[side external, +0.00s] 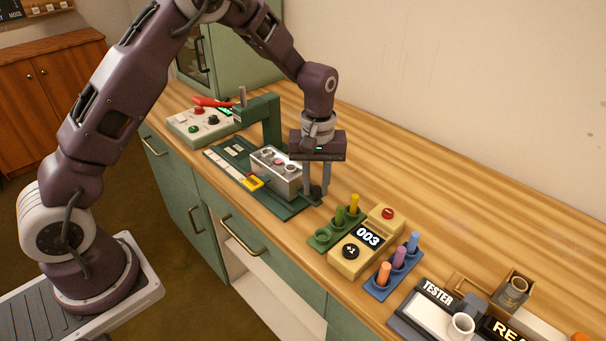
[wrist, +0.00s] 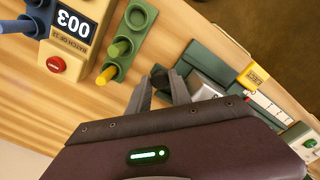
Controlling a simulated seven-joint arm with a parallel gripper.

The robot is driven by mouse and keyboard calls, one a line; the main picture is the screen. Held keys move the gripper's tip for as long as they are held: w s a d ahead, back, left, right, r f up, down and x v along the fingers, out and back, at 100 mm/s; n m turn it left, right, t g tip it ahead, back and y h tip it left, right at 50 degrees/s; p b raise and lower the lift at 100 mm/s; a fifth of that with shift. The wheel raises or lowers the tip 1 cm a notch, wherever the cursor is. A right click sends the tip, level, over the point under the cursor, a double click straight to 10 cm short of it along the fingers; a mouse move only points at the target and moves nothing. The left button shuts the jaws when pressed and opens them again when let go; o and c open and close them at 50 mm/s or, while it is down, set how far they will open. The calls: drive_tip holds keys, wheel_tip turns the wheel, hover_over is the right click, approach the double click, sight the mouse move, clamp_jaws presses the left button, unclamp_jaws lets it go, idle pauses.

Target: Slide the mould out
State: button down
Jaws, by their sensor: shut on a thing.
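The mould, a silver metal block (side external: 268,174) with round fittings on top, sits on the dark green base of a press (side external: 270,108). Part of it shows in the wrist view (wrist: 207,88), just right of the fingers. My gripper (side external: 316,194) points down at the block's right end, low over the base. In the wrist view its fingertips (wrist: 161,80) stand on either side of a small dark knob (wrist: 158,72); it is shut on this knob. The join between knob and block is hidden by the fingers.
A yellow tag (side external: 252,183) lies by the block's front. A control box (side external: 200,125) with a red lever stands behind left. Close on the right are a green rack (side external: 322,238), a yellow counter (side external: 352,258) reading 003, and a blue rack (side external: 378,290). Bare wood lies behind.

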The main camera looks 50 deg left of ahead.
drive_tip(key=shift+d, duration=0.35)
drive_tip(key=c, duration=1.2)
unclamp_jaws()
drive_tip(key=shift+a+r, duration=0.1)
drive_tip(key=shift+r, duration=0.25)
wheel_tip(320, 180, up, 6)
drive_tip(key=shift+r, duration=0.2)
